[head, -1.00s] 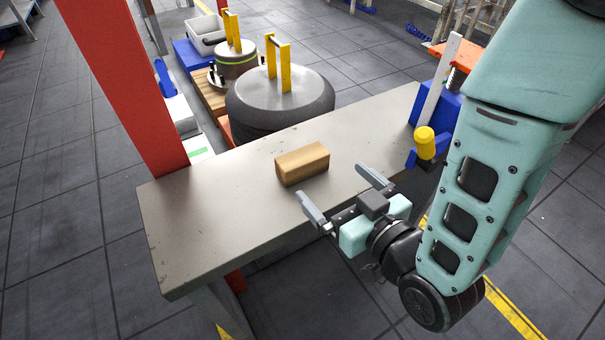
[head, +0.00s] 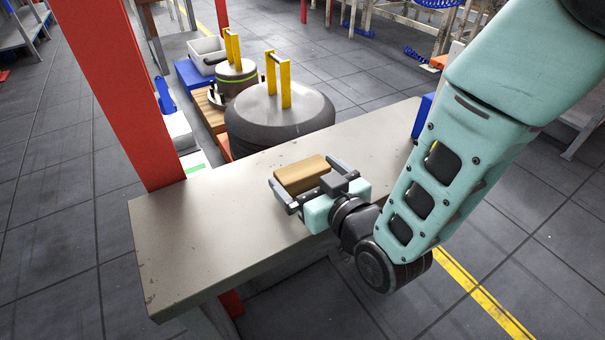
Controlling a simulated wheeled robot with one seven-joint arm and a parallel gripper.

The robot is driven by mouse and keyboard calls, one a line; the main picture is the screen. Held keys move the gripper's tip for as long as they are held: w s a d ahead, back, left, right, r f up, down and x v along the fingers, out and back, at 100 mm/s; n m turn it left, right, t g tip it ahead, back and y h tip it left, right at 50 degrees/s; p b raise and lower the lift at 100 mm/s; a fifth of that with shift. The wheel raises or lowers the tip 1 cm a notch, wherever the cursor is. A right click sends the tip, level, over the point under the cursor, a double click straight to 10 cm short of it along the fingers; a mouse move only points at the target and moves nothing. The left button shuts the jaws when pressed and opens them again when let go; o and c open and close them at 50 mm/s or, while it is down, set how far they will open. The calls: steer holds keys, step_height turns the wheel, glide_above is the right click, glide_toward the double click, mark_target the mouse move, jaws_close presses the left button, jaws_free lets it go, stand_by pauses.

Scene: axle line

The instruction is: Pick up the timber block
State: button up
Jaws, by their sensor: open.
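The timber block (head: 302,174) is a light brown wooden block lying on the grey table (head: 190,235), right of the table's middle. My gripper (head: 307,176) is open, with one finger on the block's left side and the other near its right end. The block lies between the two fingers, and its near lower part is partly hidden by the gripper. I cannot tell whether either finger touches it.
A red post (head: 125,100) stands at the table's far left edge. Behind the table are a large dark round drum (head: 280,118) with a yellow handle and a smaller one (head: 236,80). The table's left half is clear.

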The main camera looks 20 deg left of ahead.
steer(key=shift+x, duration=1.1)
steer(key=c, duration=0.7)
steer(key=shift+c, duration=0.2)
steer(key=shift+r, duration=0.15)
